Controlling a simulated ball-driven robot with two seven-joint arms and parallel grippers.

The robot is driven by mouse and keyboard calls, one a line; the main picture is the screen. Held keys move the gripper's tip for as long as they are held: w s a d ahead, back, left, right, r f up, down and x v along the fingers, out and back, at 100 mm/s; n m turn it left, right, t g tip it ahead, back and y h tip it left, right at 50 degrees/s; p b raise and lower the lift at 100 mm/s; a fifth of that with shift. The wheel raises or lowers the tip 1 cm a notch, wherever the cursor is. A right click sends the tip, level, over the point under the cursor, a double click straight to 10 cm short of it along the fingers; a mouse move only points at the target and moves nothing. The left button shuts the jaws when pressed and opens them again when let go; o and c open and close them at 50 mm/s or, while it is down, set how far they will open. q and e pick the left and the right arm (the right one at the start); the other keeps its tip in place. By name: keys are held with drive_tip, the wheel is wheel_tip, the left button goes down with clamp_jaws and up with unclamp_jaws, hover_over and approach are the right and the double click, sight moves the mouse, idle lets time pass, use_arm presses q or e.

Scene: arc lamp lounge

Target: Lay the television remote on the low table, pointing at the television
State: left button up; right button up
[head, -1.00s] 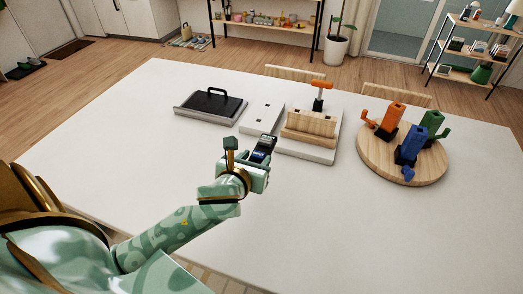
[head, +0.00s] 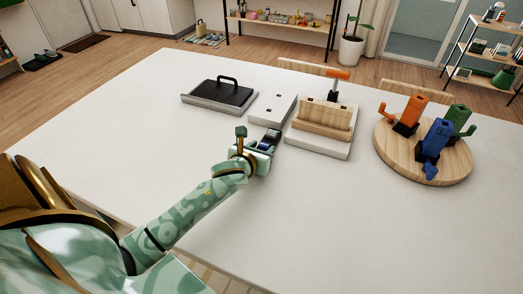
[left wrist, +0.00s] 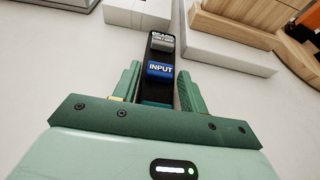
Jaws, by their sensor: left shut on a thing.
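My left gripper (head: 262,144) is over the white table (head: 330,215) in the head view. It is shut on a slim black remote (head: 271,136). In the left wrist view the remote (left wrist: 157,92) lies between the two green fingers (left wrist: 157,88) and points away from the wrist. No television shows. My right gripper is out of view.
Beyond the gripper stand a flat white box (head: 272,107), a black-topped tray with a handle (head: 222,93) and a wooden block on a white base (head: 323,118). A round wooden board (head: 400,160) with orange, blue and green pieces stands right. The near table is clear.

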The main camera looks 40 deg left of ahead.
use_arm(q)
drive_tip(key=o, duration=1.2)
